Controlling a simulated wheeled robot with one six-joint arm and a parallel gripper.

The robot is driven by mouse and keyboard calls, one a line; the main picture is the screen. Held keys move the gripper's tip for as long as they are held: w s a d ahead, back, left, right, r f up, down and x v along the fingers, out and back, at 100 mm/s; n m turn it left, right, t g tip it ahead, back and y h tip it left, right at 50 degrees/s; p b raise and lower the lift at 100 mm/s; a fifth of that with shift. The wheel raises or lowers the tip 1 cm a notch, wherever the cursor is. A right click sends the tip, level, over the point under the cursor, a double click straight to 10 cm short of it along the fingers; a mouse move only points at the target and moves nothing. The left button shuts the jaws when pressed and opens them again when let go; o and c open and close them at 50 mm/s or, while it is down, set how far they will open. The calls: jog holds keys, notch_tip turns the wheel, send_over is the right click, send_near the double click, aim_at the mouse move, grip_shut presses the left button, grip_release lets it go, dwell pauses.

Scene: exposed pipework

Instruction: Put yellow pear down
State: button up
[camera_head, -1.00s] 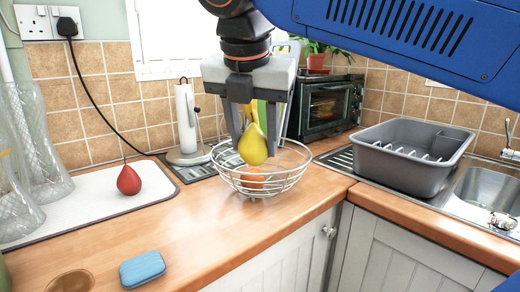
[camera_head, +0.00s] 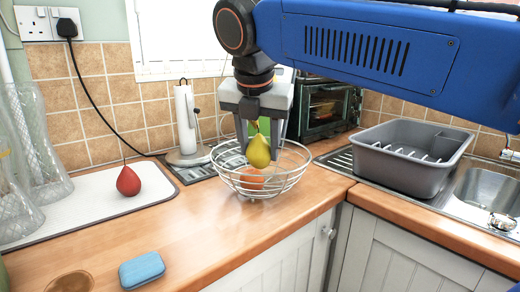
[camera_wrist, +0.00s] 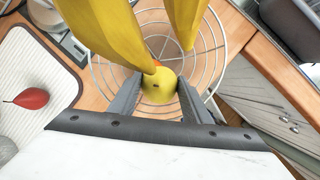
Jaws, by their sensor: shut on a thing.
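The yellow pear (camera_head: 258,153) is between the fingers of my gripper (camera_head: 259,146), which is shut on it. The pear is upright, over the white wire fruit bowl (camera_head: 291,180); I cannot tell whether it touches anything below. In the wrist view the pear (camera_wrist: 160,92) shows between the two grey fingers, in front of the bowl's wire rings (camera_wrist: 208,72). An orange-red fruit (camera_head: 252,181) lies in the bowl under the pear.
Yellow bananas (camera_wrist: 105,30) hang close by the gripper over the bowl. A red pear (camera_head: 128,181) stands on a white mat (camera_head: 85,213) at left. A blue sponge (camera_head: 142,269) lies on the counter in front. A grey dish tub (camera_head: 410,160) stands at right.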

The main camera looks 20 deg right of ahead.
jog(key=shift+w+d+f, duration=0.3)
jog(key=shift+w+f, duration=0.2)
jog(key=shift+f, duration=0.1)
jog(key=shift+f, duration=0.6)
jog(key=o, duration=1.2)
